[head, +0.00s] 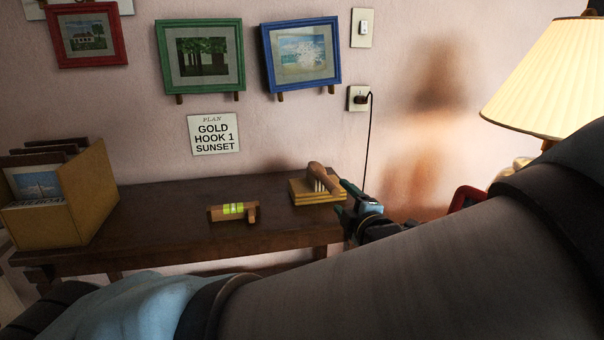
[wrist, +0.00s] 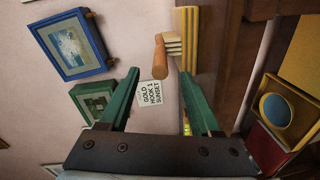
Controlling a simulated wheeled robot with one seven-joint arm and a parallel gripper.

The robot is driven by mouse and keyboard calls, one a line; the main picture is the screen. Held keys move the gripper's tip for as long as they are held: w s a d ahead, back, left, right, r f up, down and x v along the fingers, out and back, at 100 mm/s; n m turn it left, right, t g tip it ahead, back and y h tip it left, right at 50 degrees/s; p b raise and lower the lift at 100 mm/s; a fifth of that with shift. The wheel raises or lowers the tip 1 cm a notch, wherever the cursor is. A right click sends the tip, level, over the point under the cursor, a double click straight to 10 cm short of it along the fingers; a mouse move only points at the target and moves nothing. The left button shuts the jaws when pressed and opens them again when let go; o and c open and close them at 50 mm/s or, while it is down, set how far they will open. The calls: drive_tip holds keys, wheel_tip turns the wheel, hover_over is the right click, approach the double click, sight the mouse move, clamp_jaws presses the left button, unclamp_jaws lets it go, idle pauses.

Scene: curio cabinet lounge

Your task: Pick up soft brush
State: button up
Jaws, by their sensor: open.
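The soft brush (head: 323,174) has a rounded brown wooden handle and pale bristles. It rests on a yellow wooden block or stack (head: 303,197) near the right end of the dark table. The brush handle (wrist: 160,57) also shows in the wrist view, just beyond the fingertips, with the yellow stack (wrist: 190,20) beside it. My gripper (head: 345,199) is open and empty, close to the right of the brush and apart from it. In the wrist view the green fingers of my gripper (wrist: 159,75) stand wide on either side.
A spirit level (head: 233,211) lies mid-table. A yellow box of framed pictures (head: 85,205) stands on the left of the dark table (head: 165,208). Framed pictures (head: 300,55) hang on the wall. A power cord (head: 368,140) hangs behind my gripper. A lamp (head: 550,80) stands at right.

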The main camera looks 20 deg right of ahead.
sight(327, 182)
drive_tip(key=w, duration=0.7)
drive_tip(key=w+f+p, duration=0.1)
drive_tip(key=w, duration=0.2)
drive_tip(key=shift+w+d, duration=0.2)
drive_tip(key=shift+d, duration=0.2)
clamp_jaws()
